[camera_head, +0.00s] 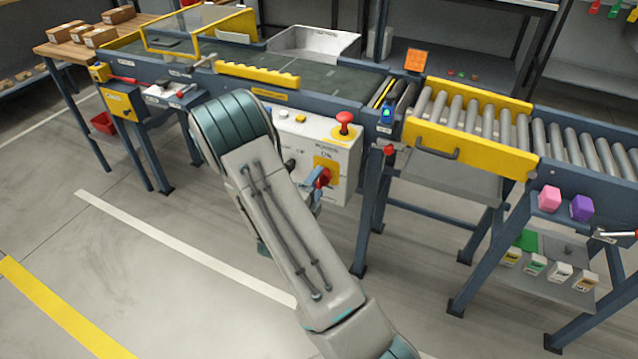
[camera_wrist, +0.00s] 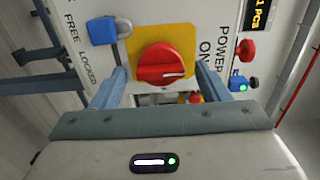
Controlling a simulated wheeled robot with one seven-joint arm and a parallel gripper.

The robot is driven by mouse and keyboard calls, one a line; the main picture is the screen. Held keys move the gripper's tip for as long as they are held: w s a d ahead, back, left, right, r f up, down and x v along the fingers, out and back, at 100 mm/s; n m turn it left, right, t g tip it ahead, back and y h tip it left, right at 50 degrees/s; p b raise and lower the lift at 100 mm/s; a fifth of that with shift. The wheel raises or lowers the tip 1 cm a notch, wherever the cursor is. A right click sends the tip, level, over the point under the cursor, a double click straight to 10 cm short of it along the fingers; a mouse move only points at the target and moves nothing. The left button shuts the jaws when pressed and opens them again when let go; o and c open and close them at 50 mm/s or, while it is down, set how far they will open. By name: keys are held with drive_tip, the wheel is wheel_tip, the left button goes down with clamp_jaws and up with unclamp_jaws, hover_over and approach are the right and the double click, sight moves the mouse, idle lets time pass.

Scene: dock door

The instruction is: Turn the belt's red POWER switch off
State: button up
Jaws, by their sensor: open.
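The red POWER switch (camera_head: 323,177) is a round knob on a yellow plate (camera_head: 333,164) on the white control box (camera_head: 300,132). In the wrist view the knob (camera_wrist: 162,65) faces me, and its white mark lies toward the side lettered POWER ON. My gripper (camera_wrist: 162,74) is open, with one blue-grey finger on each side of the knob; I cannot tell whether either finger touches it. In the head view my arm hides part of the box. A blue padlock (camera_wrist: 103,30) hangs beside the yellow plate, near the words FREE and LOCKED.
A red mushroom button (camera_head: 345,118) stands on the box above the switch. It also shows in the wrist view (camera_wrist: 247,50). A blue device with a green light (camera_head: 387,113) and a yellow-framed roller section (camera_head: 470,145) lie to the right. The floor in front is clear.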

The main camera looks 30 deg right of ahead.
drive_tip(key=shift+x, duration=1.05)
drive_tip(key=c, duration=1)
